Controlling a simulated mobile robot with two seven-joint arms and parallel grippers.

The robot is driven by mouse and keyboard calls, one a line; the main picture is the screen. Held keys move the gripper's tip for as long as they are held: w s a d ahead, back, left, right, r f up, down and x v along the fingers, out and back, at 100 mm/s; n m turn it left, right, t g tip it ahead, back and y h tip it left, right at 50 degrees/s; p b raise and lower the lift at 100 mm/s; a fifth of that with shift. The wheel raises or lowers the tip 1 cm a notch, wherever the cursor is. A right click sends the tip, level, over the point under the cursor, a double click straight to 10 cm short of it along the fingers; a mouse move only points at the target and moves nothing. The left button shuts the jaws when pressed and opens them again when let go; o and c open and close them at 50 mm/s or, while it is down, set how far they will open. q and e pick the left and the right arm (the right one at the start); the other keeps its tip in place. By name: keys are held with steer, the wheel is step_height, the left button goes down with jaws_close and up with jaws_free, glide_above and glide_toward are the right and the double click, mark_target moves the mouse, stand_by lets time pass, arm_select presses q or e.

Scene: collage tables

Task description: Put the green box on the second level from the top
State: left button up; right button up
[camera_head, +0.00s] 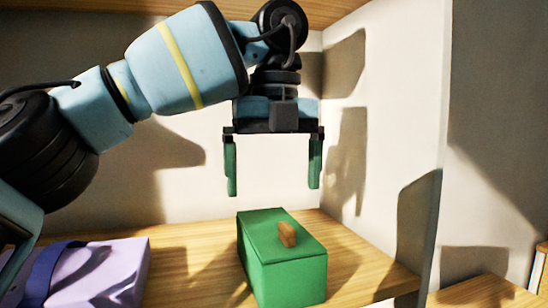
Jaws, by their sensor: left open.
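The green box (285,277) has a lid with a small brown knob on top. It stands on a wooden shelf board (190,240), right of the middle of the view. My left gripper (272,185) points straight down above the box, with its two green fingers spread wide and nothing between them. A gap shows between the fingertips and the lid. My right gripper is not in the view. The second level from the top cannot be made out for sure.
A lilac box (110,268) with a dark blue band lies at the left on the same board. A white upright panel (433,220) bounds the bay at the right. Another wooden board (485,290) lies beyond it. A wooden board (345,14) runs overhead, close to my arm.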

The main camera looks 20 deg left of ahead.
arm_select(q)
steer(key=shift+r, duration=1.05)
steer(key=shift+f, duration=0.1)
